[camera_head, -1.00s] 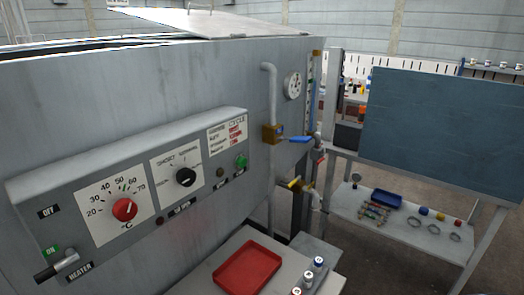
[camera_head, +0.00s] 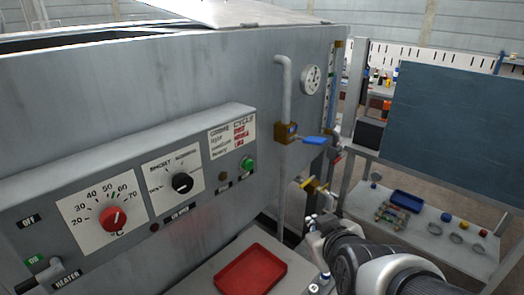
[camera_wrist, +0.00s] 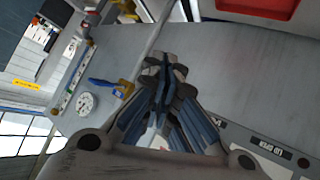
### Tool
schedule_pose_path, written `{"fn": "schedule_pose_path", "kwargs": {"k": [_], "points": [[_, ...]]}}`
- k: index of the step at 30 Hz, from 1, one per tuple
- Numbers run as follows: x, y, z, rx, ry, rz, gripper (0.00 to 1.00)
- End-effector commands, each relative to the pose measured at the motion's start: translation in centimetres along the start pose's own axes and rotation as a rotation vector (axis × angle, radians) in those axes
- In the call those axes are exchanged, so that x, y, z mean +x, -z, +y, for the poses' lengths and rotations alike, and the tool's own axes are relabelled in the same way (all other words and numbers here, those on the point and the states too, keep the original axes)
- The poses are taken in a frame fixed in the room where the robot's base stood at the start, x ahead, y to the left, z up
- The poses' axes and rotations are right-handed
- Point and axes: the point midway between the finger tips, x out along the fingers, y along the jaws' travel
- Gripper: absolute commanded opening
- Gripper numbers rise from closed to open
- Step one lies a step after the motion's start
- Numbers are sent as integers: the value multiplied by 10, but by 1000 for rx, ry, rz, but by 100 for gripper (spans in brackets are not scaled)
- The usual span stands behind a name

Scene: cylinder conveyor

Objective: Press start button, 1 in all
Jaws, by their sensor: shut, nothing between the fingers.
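A round green button (camera_head: 247,164) sits at the right end of the control panel (camera_head: 150,150) on the grey machine. I take it for the start button, though its label is too small to read. My gripper (camera_head: 313,222) is in the lower middle of the head view, below and to the right of the button and apart from it. In the wrist view my gripper (camera_wrist: 166,62) is shut and empty, its fingers together in front of the grey machine wall. The green button is not visible in the wrist view.
The panel also holds a red knob (camera_head: 113,218) and a black knob (camera_head: 182,184). A pipe (camera_head: 285,150) with a blue-handled valve (camera_head: 313,140) and a yellow-handled valve (camera_head: 308,185) stands right of the button. A red tray (camera_head: 284,268) lies below.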

Motion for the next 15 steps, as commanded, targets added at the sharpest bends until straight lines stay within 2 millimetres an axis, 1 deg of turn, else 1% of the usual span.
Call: {"fn": "schedule_pose_path", "kwargs": {"k": [1, 6, 10, 15], "points": [[12, 8, -2, -35, -10, 36, 0], [43, 39, -4, -164, -85, 193, 0], [59, 57, -7, -264, -162, 305, 0], [69, 74, -12, -385, -270, 429, 0]]}}
